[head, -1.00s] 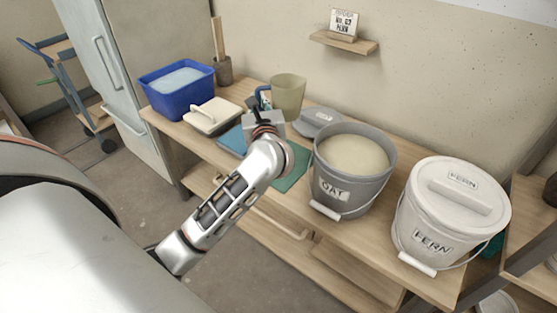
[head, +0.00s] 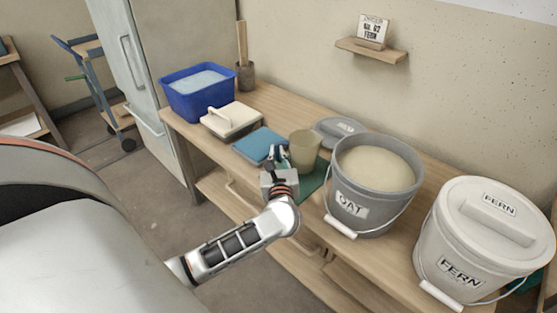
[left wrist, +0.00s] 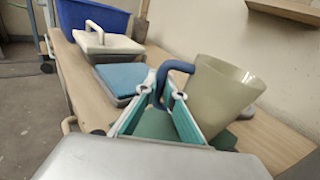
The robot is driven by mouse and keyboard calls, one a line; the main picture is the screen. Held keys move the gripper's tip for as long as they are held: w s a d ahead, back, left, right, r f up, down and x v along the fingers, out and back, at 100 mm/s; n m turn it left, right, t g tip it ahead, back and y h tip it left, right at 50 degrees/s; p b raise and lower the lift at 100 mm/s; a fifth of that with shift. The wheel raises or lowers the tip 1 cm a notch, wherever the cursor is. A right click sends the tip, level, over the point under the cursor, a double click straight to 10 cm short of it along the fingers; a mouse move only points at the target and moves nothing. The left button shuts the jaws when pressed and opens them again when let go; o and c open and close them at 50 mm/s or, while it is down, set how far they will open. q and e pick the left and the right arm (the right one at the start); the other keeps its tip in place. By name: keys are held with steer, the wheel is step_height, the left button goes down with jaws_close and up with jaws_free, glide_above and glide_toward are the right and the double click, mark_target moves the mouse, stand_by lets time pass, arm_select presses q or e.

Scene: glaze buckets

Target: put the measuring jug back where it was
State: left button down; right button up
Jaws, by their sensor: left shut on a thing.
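The measuring jug (head: 305,146) is beige and translucent, with a blue handle on its left side. It is upright over the green mat (head: 316,178) on the wooden bench. My left gripper (head: 279,156) is shut on the jug's blue handle; the handle shows between the fingers in the left wrist view (left wrist: 172,74). The jug's body (left wrist: 220,95) is right of the fingers there. Its base is partly hidden, so I cannot tell whether it touches the mat. My right gripper is not in view.
A grey OAT bucket (head: 362,205) with pale contents stands right of the jug, its grey lid (head: 338,128) behind. A white FERN bucket (head: 460,262) is farther right. Left are a blue flat slab (head: 259,145), a white lidded dish (head: 232,120) and a blue tub (head: 197,105).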

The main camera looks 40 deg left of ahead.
arm_select(q)
steer(key=shift+f, duration=1.2)
steer(key=shift+f+b, duration=0.2)
steer(key=shift+b, duration=0.1)
steer(key=c, duration=2.2)
jaws_free()
steer(key=shift+o, duration=0.2)
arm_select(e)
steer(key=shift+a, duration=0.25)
